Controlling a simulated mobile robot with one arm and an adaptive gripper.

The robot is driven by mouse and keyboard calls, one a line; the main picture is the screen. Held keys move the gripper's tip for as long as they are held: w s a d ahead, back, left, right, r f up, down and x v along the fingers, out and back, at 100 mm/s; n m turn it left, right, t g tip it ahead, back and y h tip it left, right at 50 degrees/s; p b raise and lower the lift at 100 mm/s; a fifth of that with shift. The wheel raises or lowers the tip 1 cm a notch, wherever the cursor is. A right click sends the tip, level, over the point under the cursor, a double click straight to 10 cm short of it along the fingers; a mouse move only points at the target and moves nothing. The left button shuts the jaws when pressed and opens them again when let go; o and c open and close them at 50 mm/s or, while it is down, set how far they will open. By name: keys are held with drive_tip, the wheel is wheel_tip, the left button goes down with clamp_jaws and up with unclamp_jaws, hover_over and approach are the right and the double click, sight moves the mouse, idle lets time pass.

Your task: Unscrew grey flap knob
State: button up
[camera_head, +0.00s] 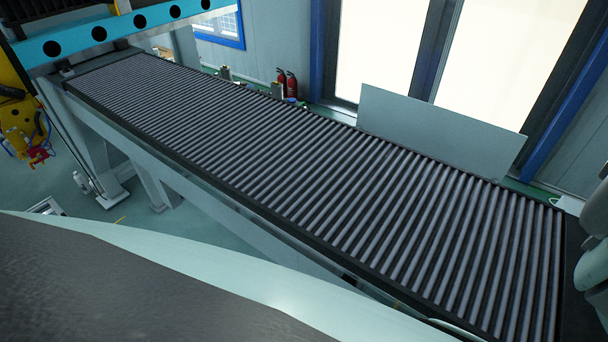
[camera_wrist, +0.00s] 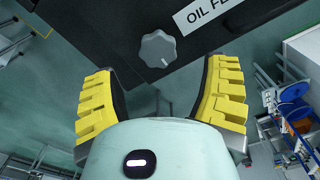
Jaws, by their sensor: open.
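In the wrist view a grey knob (camera_wrist: 158,49) with a lobed rim and a short white mark sits on a dark panel (camera_wrist: 112,32). A white label (camera_wrist: 210,14) beside it reads "OIL FL" before it is cut off by the frame edge. My gripper (camera_wrist: 162,75) is open, with a yellow-padded finger on each side. The knob shows just beyond the fingertips, in the gap between them. Nothing is held. I cannot tell the exact distance from the fingertips to the knob. The head view shows neither the knob nor my gripper.
A long roller conveyor (camera_head: 330,165) crosses the head view. A grey plate (camera_head: 435,130) stands along its far side, near red fire extinguishers (camera_head: 287,83). In the wrist view, blue equipment (camera_wrist: 291,108) stands at the right, and open floor lies below the panel.

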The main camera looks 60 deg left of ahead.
drive_tip(key=shift+s+a+f, duration=0.1)
drive_tip(key=shift+a+f, duration=0.1)
drive_tip(key=shift+f, duration=0.3)
drive_tip(key=shift+a+f+b, duration=0.15)
drive_tip(key=shift+f+b, duration=0.25)
drive_tip(key=shift+f, duration=0.3)
drive_tip(key=shift+f+b, duration=0.7)
drive_tip(key=shift+f, duration=0.05)
drive_tip(key=shift+c, duration=0.2)
drive_tip(key=c, duration=1.2)
drive_tip(key=shift+o, duration=0.2)
